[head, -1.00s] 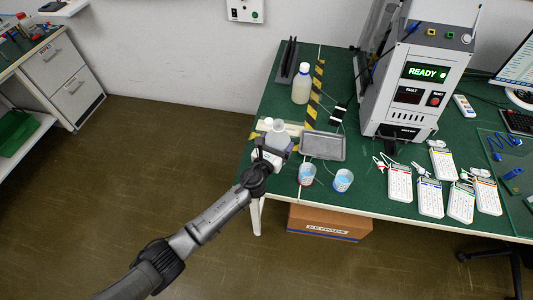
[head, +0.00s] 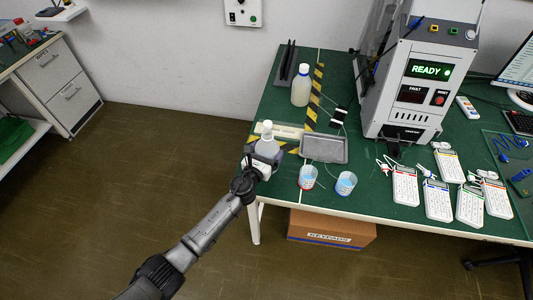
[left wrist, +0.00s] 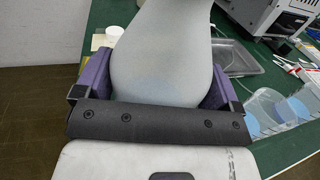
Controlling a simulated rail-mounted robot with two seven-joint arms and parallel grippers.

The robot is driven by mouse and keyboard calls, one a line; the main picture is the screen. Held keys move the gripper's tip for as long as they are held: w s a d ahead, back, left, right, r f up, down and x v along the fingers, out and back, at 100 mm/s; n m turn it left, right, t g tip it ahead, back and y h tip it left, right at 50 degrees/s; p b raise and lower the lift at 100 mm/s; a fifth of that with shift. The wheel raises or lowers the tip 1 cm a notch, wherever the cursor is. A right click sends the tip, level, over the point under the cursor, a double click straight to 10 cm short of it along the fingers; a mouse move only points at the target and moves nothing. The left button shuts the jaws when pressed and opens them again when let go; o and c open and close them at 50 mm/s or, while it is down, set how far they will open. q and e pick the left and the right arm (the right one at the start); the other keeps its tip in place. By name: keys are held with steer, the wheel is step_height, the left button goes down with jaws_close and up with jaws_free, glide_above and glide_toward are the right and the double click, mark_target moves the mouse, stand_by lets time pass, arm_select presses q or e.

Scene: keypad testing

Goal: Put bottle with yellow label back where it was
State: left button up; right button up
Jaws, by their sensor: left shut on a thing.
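My left gripper (head: 264,154) is shut on a pale grey-white bottle (head: 267,140) at the near left corner of the green table. The bottle stands about upright in the jaws, cap up. In the left wrist view the bottle (left wrist: 160,55) fills the space between the purple finger pads; no yellow label shows on the side I see. I cannot tell whether its base touches the table. Another bottle (head: 301,86), cream with a pale cap, stands at the back left of the table. My right gripper is not in view.
A grey tray (head: 323,162) lies right of the held bottle, with two cups of blue (head: 345,183) and red-blue (head: 307,177) look in front. A black rack (head: 286,62) stands behind the cream bottle. Several keypads (head: 437,199) and the test machine (head: 412,90) are farther right.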

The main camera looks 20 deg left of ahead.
arm_select(q)
steer(key=shift+w+r, duration=0.1)
steer(key=o, duration=0.9)
steer(key=shift+c, duration=0.2)
steer(key=shift+s, duration=0.25)
steer(key=s+p, duration=0.1)
steer(key=s, duration=0.5)
steer(key=s+a+p, duration=0.1)
steer(key=s, duration=0.2)
steer(key=shift+s+p, duration=0.35)
steer(key=shift+s, duration=0.9)
